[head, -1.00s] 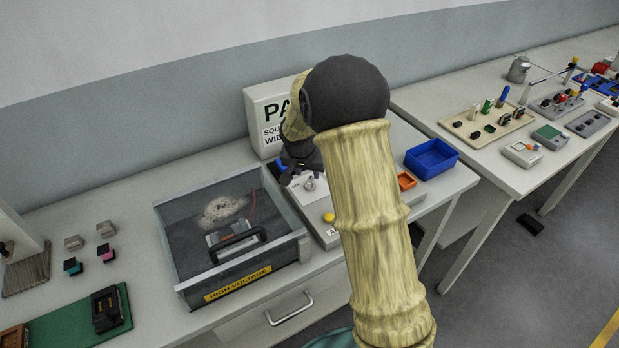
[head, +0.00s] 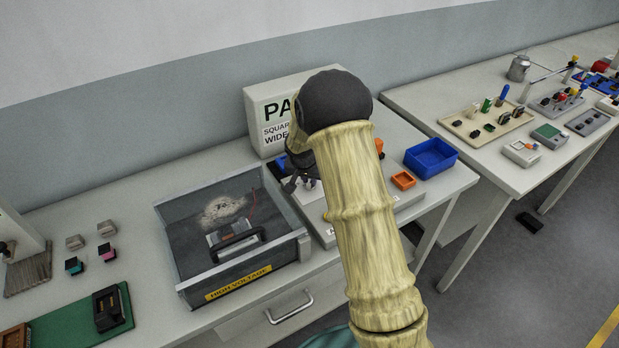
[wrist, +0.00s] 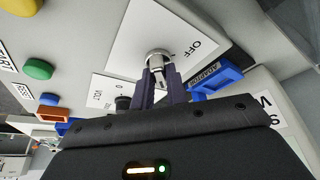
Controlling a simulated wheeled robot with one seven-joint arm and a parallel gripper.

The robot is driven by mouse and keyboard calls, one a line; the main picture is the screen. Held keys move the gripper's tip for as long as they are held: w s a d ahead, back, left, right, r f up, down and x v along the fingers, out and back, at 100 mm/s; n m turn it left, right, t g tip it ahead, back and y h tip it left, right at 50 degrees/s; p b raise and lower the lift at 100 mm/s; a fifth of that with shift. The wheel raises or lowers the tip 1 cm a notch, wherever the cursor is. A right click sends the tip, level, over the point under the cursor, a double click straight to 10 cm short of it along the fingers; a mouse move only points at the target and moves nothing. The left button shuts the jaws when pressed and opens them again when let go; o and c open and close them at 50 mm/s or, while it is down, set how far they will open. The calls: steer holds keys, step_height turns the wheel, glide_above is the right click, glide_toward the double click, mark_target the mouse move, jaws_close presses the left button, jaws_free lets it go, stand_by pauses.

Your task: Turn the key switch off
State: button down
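The key switch (wrist: 158,56) is a round silver lock on a white plate, with OFF printed to its right in the wrist view. Its silver key (wrist: 160,74) stands out of the lock. My gripper (wrist: 162,78) has its dark purple fingers on both sides of the key, close together, and appears shut on it. In the head view my gripper (head: 297,183) is low over the grey panel (head: 325,230), and my arm hides the switch and much of the panel.
A blue connector (wrist: 215,78) sits just right of my fingers. A black knob (wrist: 123,102) and yellow (wrist: 38,69) and green buttons lie left. The open HIGH VOLTAGE box (head: 238,282) is beside the panel. A blue bin (head: 431,158) and orange tray (head: 403,180) stand right.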

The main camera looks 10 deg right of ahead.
steer(key=shift+n, duration=0.3)
steer(key=shift+s+n+y+p, duration=0.1)
steer(key=shift+n+y+p, duration=0.3)
steer(key=shift+n, duration=0.4)
steer(key=n+p, duration=0.1)
steer(key=n+y+p, duration=0.1)
steer(key=n, duration=0.1)
steer(key=shift+d+r, duration=0.15)
steer(key=shift+r, duration=0.05)
steer(key=n+y+p, duration=0.1)
steer(key=n+p, duration=0.3)
steer(key=shift+d+y, duration=0.1)
steer(key=shift+y, duration=0.3)
steer(key=n+y+p, duration=0.1)
steer(key=n+p, duration=0.2)
steer(key=shift+d+n+g, duration=0.1)
steer(key=shift+n+g, duration=0.2)
steer(key=n, duration=0.2)
steer(key=n+g+y+p, duration=0.1)
steer(key=n, duration=0.2)
steer(key=shift+d+f, duration=0.1)
steer(key=shift+f, duration=0.1)
steer(key=c, duration=1.4)
jaws_free()
